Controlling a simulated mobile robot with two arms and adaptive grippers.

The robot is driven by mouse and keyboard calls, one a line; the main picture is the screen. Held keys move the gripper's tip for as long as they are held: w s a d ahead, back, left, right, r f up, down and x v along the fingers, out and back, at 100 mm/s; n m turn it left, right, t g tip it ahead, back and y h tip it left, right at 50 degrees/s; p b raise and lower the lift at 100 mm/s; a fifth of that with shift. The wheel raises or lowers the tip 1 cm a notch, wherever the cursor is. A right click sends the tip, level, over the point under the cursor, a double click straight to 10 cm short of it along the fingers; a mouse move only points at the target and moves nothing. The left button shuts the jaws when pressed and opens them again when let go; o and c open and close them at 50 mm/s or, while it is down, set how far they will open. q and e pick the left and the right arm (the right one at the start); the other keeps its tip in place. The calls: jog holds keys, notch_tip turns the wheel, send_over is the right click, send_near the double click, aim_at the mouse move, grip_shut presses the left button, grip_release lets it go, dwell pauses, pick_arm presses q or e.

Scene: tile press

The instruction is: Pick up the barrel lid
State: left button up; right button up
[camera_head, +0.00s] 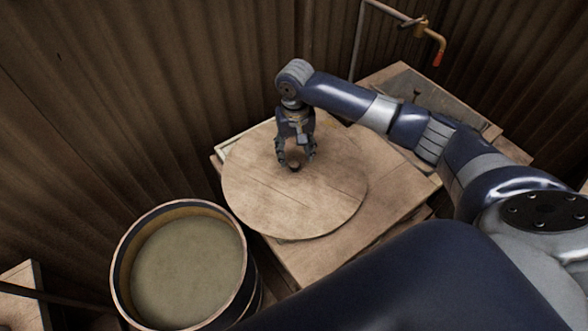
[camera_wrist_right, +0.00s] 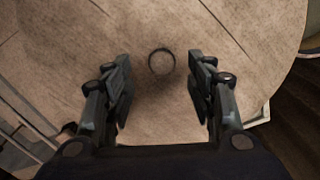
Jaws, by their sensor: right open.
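The barrel lid (camera_head: 300,208) is a round wooden disc lying on a wooden table; its wooden face also fills most of the right wrist view (camera_wrist_right: 60,40). A small dark ring handle (camera_wrist_right: 161,62) sits on the lid, and it shows below the fingers in the head view (camera_head: 295,165). My right gripper (camera_head: 297,163) is over the handle and open. In the right wrist view its two fingers (camera_wrist_right: 160,85) stand apart, with the handle between and just beyond them. I cannot tell whether they touch the lid. My left gripper is not in view.
An open barrel (camera_head: 118,265) filled with murky liquid stands left of the table (camera_head: 385,205). Corrugated walls (camera_head: 150,100) close in behind. A pipe with a red-tipped valve handle (camera_head: 437,58) is at the upper right. A wooden piece (camera_head: 22,275) is at the lower left.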

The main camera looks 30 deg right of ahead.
aim_at(294, 163)
notch_tip(294, 163, down, 5)
jog(key=shift+a+r+p, duration=0.15)
jog(key=shift+r+p, duration=0.05)
jog(key=shift+p, duration=0.35)
jog(key=shift+f, duration=0.3)
jog(key=shift+c, duration=0.8)
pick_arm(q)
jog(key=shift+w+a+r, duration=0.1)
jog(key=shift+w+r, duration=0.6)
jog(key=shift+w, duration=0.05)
pick_arm(e)
jog(key=shift+r, duration=0.1)
grip_shut()
